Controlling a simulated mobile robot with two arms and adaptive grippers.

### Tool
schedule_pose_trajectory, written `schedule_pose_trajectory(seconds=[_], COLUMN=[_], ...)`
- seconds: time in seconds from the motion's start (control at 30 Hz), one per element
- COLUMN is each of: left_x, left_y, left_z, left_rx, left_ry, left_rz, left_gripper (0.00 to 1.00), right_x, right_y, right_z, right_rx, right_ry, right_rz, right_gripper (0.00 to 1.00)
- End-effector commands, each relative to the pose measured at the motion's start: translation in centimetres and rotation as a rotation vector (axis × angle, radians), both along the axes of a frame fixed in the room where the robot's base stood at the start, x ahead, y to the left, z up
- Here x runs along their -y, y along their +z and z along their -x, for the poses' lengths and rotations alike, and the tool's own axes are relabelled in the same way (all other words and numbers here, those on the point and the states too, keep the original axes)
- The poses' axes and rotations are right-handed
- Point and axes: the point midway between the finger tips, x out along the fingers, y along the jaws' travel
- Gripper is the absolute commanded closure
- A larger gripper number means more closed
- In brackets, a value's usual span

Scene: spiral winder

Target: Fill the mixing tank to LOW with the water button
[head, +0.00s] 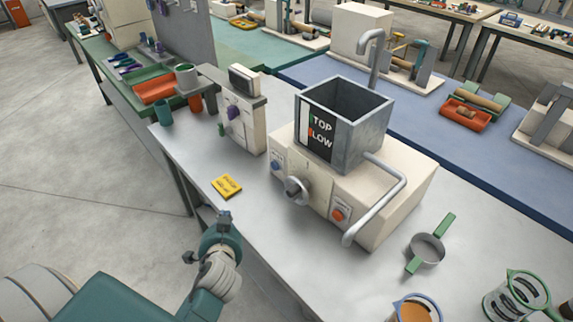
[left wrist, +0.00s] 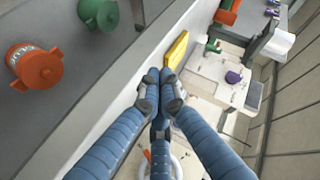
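The mixing tank (head: 371,138) is an open grey square box on a cream machine (head: 395,208). Its front gauge (head: 318,133) reads TOP above LOW, with a green mark near TOP and an orange mark near LOW. I cannot make out any water inside. The machine's front has a blue button (head: 277,165) at left and an orange button (head: 338,215) at right; their labels are too small to read. My left gripper (head: 224,216) is near the table's front edge, apart from the machine. Its fingertips are together in the left wrist view (left wrist: 163,78), with nothing visible between them. My right gripper is out of view.
A yellow card (head: 227,187) lies on the grey table just beyond my left gripper. A grey valve (head: 296,190) and a bent pipe (head: 376,205) stick out from the machine. A sieve with green handles (head: 427,248) and measuring jugs (head: 516,295) stand at right.

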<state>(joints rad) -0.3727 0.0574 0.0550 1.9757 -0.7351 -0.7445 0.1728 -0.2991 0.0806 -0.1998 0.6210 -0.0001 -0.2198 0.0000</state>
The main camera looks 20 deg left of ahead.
Motion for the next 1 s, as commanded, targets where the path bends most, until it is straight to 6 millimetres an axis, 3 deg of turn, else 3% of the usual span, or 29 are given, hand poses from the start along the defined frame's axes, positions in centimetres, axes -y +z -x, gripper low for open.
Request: schedule_pose_trajectory(seconds=[0.17,0.4,1.0], left_x=[-1.6,-0.6,0.1], left_y=[2.6,3.7,3.7], left_z=[-3.9,-7.5,-8.7], left_rx=[0.102,0.151,0.154], left_ry=[-0.092,-0.250,-0.289], left_rz=[-0.192,-0.369,-0.399], left_gripper=[1.00,1.00,1.00], right_x=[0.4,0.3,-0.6], right_y=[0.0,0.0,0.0], right_z=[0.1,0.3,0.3], right_rx=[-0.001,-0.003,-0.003], right_ry=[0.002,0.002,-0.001], right_rz=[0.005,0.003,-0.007], right_gripper=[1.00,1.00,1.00])
